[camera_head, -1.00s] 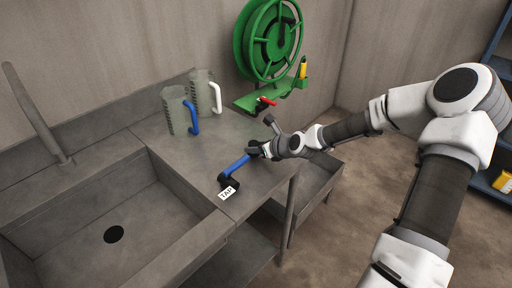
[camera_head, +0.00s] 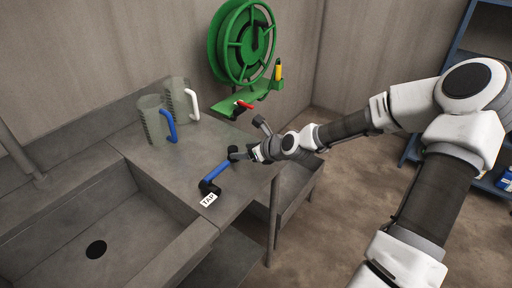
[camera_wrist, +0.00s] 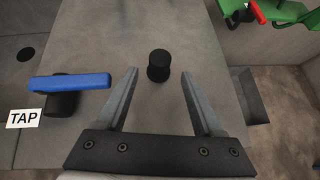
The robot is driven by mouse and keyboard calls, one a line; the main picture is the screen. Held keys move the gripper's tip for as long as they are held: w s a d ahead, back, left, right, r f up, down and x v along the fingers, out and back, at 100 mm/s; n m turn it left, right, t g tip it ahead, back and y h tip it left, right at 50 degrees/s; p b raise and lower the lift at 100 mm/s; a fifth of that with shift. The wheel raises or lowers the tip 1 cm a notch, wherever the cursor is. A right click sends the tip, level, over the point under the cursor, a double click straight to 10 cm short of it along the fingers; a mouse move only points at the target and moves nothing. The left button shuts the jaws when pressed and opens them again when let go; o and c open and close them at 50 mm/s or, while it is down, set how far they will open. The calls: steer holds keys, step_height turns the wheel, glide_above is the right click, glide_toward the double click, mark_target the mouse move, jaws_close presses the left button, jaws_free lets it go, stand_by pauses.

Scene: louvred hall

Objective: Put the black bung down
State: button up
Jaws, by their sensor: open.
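The black bung (camera_wrist: 159,66) stands upright on the grey steel worktop (camera_wrist: 155,25), just beyond and between the fingertips in the wrist view. My gripper (camera_wrist: 159,74) is open, with a finger to either side and clear space between each finger and the bung. In the head view the bung (camera_head: 233,152) is a small dark shape at the tip of my gripper (camera_head: 241,155), partly hard to make out there.
A blue-handled tap (camera_head: 216,171) with a TAP label sits left of the gripper. Two clear jugs, one blue-handled (camera_head: 156,120) and one white-handled (camera_head: 182,98), stand behind. A sink (camera_head: 110,225) lies left. A green hose reel (camera_head: 243,42) is on the wall.

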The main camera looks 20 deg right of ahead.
steer(key=p+v, duration=0.1)
steer(key=v, duration=0.5)
steer(key=shift+s+r, duration=0.2)
steer(key=shift+d, duration=0.1)
